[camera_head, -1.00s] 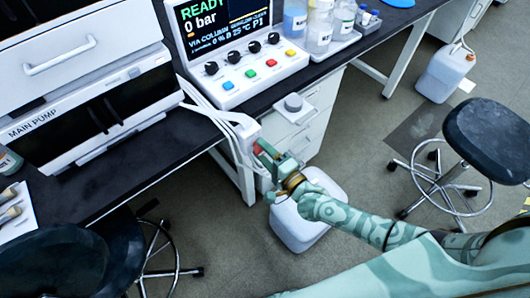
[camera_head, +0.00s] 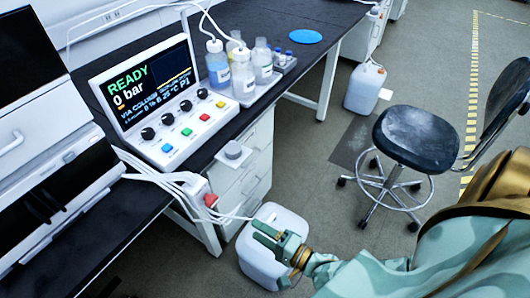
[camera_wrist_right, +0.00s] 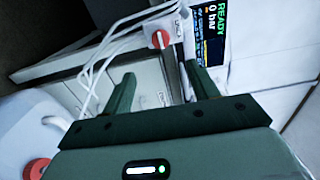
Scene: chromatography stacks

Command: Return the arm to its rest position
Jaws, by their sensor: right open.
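My right gripper (camera_head: 273,237) is green, open and empty. In the head view it appears over the white jerrycan (camera_head: 262,262) on the floor, in front of the drawer cabinet. In the right wrist view its two fingers (camera_wrist_right: 160,92) stand apart with nothing between them. Beyond the fingers are the white drawer fronts, white cables and a white box with a red switch (camera_wrist_right: 161,39). My right arm (camera_head: 375,275) comes in from the lower right. My left gripper is not in view.
A dark bench (camera_head: 110,215) carries the control panel (camera_head: 150,95), showing READY and 0 bar, and a tray of bottles (camera_head: 262,85). White cables (camera_head: 160,172) hang over the bench edge near the gripper.

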